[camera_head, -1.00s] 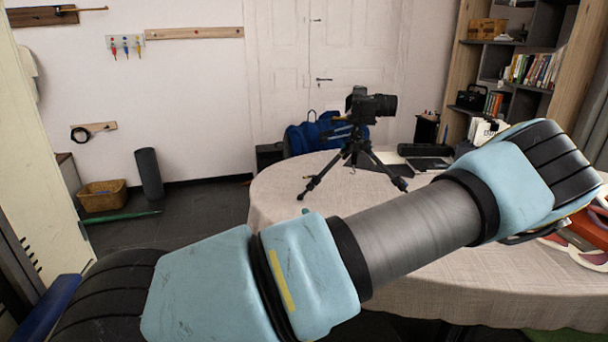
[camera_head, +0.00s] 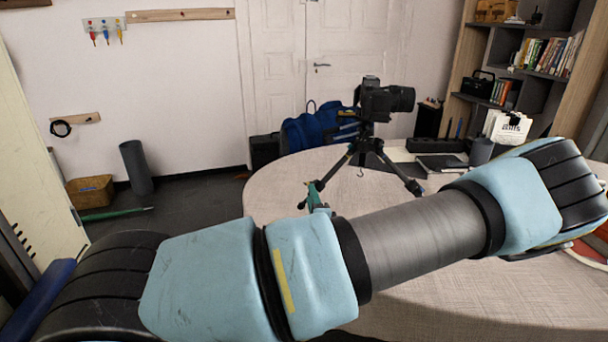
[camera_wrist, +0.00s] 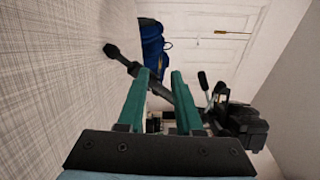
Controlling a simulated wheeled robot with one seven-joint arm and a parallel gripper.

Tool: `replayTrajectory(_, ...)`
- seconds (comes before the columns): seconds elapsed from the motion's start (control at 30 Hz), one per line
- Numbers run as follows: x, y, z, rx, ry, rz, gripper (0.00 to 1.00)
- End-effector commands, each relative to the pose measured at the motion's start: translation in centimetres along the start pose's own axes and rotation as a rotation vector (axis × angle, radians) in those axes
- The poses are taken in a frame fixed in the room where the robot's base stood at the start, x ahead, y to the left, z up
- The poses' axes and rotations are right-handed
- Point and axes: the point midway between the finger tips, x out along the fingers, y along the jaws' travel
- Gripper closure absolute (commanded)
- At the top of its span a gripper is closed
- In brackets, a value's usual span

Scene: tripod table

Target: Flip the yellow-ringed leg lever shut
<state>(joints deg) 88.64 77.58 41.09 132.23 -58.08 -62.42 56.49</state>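The black tripod (camera_head: 368,147) stands on the round table with its legs spread and a black camera (camera_head: 385,100) on top. In the wrist view a dark tripod leg (camera_wrist: 122,58) runs behind my fingers, and the camera (camera_wrist: 245,125) is at the right. A thin handle with a dark grip (camera_wrist: 203,80) sticks out beside it. I cannot make out a yellow ring or tell a leg lever's position. My gripper (camera_wrist: 163,76) is open, its green fingers pointing toward the tripod, with nothing seen held. In the head view only a green fingertip (camera_head: 316,194) shows above my arm.
The round table (camera_head: 285,185) has a pale cloth, bare left of the tripod. A dark box (camera_head: 435,146), a grey cup (camera_head: 481,151) and papers lie at its back right. A blue backpack (camera_head: 305,133) is behind it. My arm hides the table's front.

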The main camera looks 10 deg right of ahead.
Motion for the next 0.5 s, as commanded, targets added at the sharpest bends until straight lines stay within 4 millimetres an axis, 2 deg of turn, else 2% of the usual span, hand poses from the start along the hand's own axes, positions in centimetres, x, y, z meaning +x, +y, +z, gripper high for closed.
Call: replayTrajectory(0.5, 8.6, -0.2, 0.1, -0.001, -0.001, -0.001, 0.66)
